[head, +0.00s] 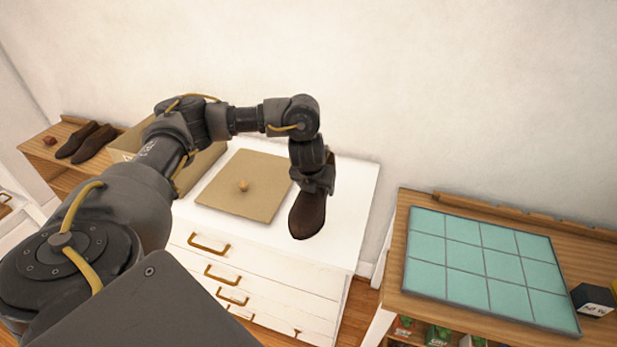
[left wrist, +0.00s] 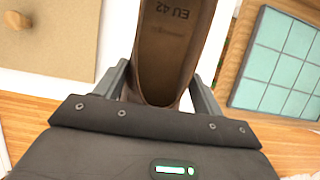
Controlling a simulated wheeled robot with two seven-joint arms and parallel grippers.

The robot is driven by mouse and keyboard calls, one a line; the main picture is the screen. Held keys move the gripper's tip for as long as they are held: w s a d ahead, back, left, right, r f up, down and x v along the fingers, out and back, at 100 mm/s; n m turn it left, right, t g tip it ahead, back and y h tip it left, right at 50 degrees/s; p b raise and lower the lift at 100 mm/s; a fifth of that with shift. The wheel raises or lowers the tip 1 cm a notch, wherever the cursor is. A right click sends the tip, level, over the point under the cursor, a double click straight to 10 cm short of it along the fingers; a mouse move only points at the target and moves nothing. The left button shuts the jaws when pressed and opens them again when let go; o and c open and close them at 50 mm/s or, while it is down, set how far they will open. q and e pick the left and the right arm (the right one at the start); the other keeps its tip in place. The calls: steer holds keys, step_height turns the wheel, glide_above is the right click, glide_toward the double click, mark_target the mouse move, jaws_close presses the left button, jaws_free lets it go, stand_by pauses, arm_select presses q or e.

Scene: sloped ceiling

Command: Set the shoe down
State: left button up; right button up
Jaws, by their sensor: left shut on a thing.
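A dark brown shoe (head: 307,215) hangs toe-down from my left gripper (head: 318,184), over the front part of the white dresser top (head: 342,196). In the left wrist view the shoe (left wrist: 172,60) shows its inside with "EU 42" printed on it. The fingers of my left gripper (left wrist: 163,85) are on both sides of the shoe's heel end and are shut on it. Whether the toe touches the dresser cannot be told. My right gripper is in neither view.
A tan board with a round knob (head: 243,186) lies on the dresser, left of the shoe. A box (head: 128,143) stands behind my arm. A pair of brown shoes (head: 88,143) sits on a wooden shelf (head: 45,160) at left. A wooden table with a teal tiled mat (head: 485,262) stands at right, with a black box (head: 593,300).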

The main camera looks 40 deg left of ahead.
mark_target(325, 195)
arm_select(q)
steer(key=d, duration=0.1)
steer(key=s+d+r, duration=0.2)
steer(key=shift+d, duration=0.35)
steer(key=shift+s+d+f+n+y, duration=0.1)
steer(key=shift+d+f+n+y, duration=0.3)
steer(key=shift+n, duration=0.4)
steer(key=s+d+r+n+g+h+b, duration=0.1)
steer(key=s+d+n+g+b, duration=0.3)
steer(key=n, duration=1.1)
steer(key=s+d+r+n+g+h+b, duration=0.1)
steer(key=s+d+n+g+b, duration=0.4)
steer(key=n, duration=1)
steer(key=shift+s+d+r+n, duration=0.3)
steer(key=shift+s+d, duration=0.1)
steer(key=shift+d, duration=0.55)
